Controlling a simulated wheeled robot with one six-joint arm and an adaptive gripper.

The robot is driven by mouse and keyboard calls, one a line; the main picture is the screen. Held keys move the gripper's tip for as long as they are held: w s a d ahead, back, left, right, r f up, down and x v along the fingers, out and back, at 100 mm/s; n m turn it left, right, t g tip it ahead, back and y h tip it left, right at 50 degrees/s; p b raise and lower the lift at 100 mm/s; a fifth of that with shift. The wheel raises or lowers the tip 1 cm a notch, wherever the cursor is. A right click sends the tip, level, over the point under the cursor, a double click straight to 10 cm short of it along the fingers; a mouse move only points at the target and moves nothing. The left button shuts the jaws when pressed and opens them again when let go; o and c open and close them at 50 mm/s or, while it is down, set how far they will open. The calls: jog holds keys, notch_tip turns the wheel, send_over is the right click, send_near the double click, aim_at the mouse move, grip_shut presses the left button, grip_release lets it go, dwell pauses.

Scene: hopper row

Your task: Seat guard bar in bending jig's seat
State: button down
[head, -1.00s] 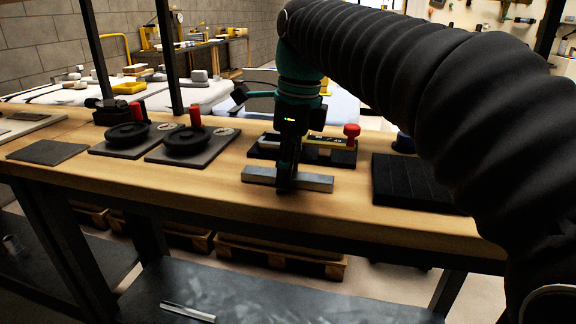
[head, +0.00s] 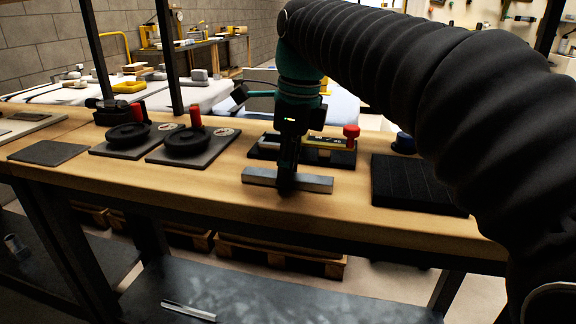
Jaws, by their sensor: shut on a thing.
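A grey metal bar, the guard bar (head: 315,184), lies crosswise in my gripper (head: 286,184), close above or on the front part of the wooden bench; I cannot tell which. My gripper points down and is shut around the bar's middle, hiding that part. Just behind it is a dark jig base (head: 342,158) with a red knob (head: 351,132) at its right end and a yellow-marked label, likely the bending jig. My gripper hides the jig's middle, and its seat does not show clearly.
Two dark plates with round black fixtures (head: 187,140) and red posts stand to the left on the wooden bench (head: 215,185). A black ribbed block (head: 415,184) is to the right. A flat grey pad (head: 48,152) lies far left. Dark uprights rise behind the bench.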

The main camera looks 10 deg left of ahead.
jog(key=shift+r, duration=0.15)
jog(key=shift+r+p, duration=0.35)
jog(key=shift+r, duration=2.5)
jog(key=shift+s, duration=0.1)
